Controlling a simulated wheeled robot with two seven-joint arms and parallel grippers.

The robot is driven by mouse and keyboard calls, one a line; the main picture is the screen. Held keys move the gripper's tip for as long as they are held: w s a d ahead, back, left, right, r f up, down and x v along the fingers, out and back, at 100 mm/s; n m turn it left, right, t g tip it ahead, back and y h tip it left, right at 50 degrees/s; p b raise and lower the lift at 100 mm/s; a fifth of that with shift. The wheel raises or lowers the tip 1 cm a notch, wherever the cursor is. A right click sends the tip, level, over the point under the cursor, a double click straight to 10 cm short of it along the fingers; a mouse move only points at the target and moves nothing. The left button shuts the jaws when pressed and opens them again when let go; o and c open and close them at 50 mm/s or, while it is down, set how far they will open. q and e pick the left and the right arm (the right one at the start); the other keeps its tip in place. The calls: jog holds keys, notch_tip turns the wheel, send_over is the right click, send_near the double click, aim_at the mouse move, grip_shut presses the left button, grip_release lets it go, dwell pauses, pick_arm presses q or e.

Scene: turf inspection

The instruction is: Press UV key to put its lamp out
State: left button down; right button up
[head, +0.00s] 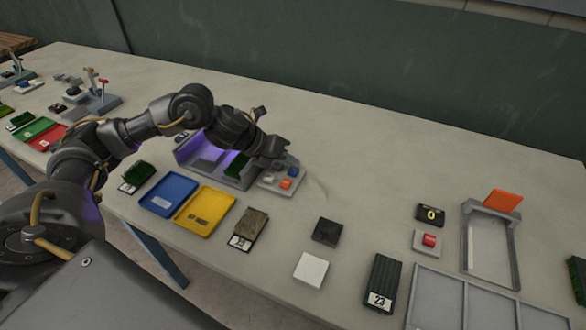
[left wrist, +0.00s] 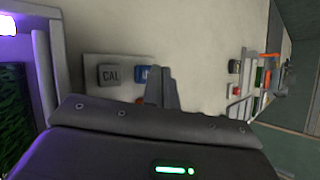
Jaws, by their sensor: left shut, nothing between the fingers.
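The key panel (head: 268,183) is a light grey block on the table with blue, orange and grey keys. In the left wrist view a grey key reads CAL (left wrist: 108,74). Beside it is a blue key (left wrist: 142,72), its lettering starting with U and partly hidden by my fingers. My left gripper (head: 284,154) is shut and empty at the panel, its fingertips (left wrist: 160,78) close beside the blue key; I cannot tell whether they touch it. The grey inspection box (head: 188,157) left of the panel glows violet inside; its lit lamp (left wrist: 8,26) shows in the wrist view. My right gripper is not seen.
A blue tray (head: 168,208) and a yellow tray (head: 190,229) lie in front of the box. A turf sample (head: 238,165) is inside the box. Black and white tiles, a counter (head: 431,214) and a red button (head: 429,240) stand to the right. The table behind is clear.

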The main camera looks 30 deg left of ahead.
pick_arm(q)
jog(key=shift+f, duration=0.1)
dwell(0.3)
jog(key=shift+f+b, duration=0.4)
